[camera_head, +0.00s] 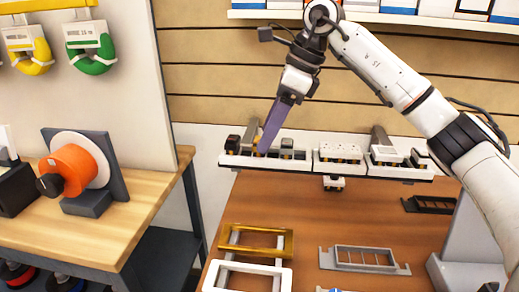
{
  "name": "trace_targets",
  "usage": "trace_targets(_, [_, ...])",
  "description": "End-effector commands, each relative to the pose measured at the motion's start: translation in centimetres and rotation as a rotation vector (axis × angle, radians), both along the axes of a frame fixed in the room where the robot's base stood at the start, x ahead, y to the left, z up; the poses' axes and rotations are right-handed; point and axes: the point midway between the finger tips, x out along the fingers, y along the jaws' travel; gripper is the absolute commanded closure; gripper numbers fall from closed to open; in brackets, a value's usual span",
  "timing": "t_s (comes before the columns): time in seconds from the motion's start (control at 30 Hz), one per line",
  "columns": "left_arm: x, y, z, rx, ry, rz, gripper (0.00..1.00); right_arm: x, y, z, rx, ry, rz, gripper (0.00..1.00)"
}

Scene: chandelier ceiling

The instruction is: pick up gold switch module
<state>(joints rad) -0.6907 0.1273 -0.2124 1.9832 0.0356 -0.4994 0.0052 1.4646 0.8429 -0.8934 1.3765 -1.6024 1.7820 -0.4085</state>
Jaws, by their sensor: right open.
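My right gripper (262,149) reaches down from the top with its long purple finger over the left part of a white tray (300,166) on the brown table. The jaws are open, and only one finger shows clearly. A small gold module (257,142) shows beside the fingertip, partly hidden by it. I cannot tell whether the finger touches it. Small dark and grey modules (287,148) stand beside it in the same tray section. My left gripper is not in view.
White modules (340,153) fill the tray's middle section. A gold frame (257,240), a white frame (246,278) and a grey frame (365,259) lie in front on the table. A wooden bench (130,215) with an orange spool (72,172) stands at left.

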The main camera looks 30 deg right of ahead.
Motion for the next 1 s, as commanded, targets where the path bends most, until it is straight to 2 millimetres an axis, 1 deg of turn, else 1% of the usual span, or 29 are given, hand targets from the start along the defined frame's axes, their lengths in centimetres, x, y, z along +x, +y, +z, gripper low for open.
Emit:
trace_targets(0.03, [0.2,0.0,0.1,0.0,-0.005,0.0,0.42,0.2,0.2,-0.9,-0.001,0.004,0.0,0.42])
trace_targets(0.1, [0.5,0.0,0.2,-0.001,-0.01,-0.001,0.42,0.3,0.4,-1.5,0.0,0.002,-0.001,0.42])
trace_targets(0.33, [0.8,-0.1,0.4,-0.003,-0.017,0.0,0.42,0.4,0.5,-1.6,0.0,0.0,-0.001,0.42])
trace_targets(0.5, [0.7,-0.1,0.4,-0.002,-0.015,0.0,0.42,0.4,0.5,-1.6,0.0,0.0,-0.001,0.71])
trace_targets(0.6, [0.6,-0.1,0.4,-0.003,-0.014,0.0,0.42,0.4,0.5,-1.6,0.0,0.0,-0.001,0.86])
trace_targets(0.87, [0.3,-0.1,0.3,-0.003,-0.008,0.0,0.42,0.4,0.5,-1.3,0.0,-0.001,0.0,0.86])
trace_targets(0.97, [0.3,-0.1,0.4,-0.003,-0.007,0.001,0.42,0.5,0.5,-0.1,0.001,-0.004,0.0,0.86])
trace_targets(1.0, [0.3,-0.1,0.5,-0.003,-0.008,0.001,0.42,0.5,0.5,0.5,0.001,-0.004,0.0,0.86])
